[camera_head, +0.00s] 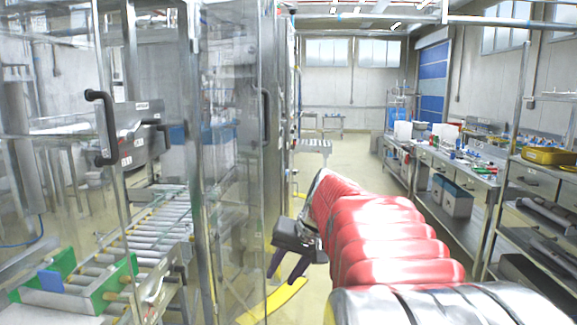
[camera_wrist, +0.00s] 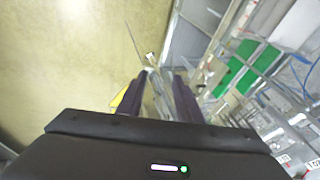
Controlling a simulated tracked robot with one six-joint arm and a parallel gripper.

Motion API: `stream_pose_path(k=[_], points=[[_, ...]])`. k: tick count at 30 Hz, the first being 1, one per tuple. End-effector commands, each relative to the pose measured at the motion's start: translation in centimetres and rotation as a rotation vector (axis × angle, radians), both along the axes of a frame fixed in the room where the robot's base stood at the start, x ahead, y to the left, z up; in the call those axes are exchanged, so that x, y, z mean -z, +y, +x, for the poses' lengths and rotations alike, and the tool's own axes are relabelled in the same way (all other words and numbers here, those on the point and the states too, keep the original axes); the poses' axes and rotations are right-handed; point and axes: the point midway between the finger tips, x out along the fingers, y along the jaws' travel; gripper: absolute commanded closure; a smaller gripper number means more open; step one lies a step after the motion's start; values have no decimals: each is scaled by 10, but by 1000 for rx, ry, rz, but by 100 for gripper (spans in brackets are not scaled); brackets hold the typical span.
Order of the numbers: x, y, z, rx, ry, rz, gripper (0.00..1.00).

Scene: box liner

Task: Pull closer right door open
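Clear door panels in metal frames line the machine at the left in the head view. One clear door (camera_head: 232,170) stands near the middle, with a dark upright handle (camera_head: 266,117) near its right edge. Another clear panel at the far left has a black handle (camera_head: 102,127). My gripper (camera_head: 281,278) is low, just right of the middle door's lower part, with its dark fingers spread and pointing down. In the wrist view my gripper (camera_wrist: 160,82) is also open, and a thin clear or metallic edge shows between and beyond the fingers. I cannot tell whether they touch it.
A roller conveyor (camera_head: 150,225) with green guides (camera_head: 105,285) lies behind the clear panels. Yellow floor marking (camera_head: 275,300) runs below my gripper. The aisle ahead is clear. A workbench (camera_head: 455,160) and shelves (camera_head: 540,190) line the right side.

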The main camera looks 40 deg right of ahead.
Motion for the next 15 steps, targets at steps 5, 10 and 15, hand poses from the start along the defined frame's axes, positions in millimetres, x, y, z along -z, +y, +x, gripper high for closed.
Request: stream_pose_path(k=[5,10,15], points=[[23,61,-30,-79,64,-85,68],[43,109,-60,-168,100,-168,68],[59,152,-90,-274,108,-250,68]])
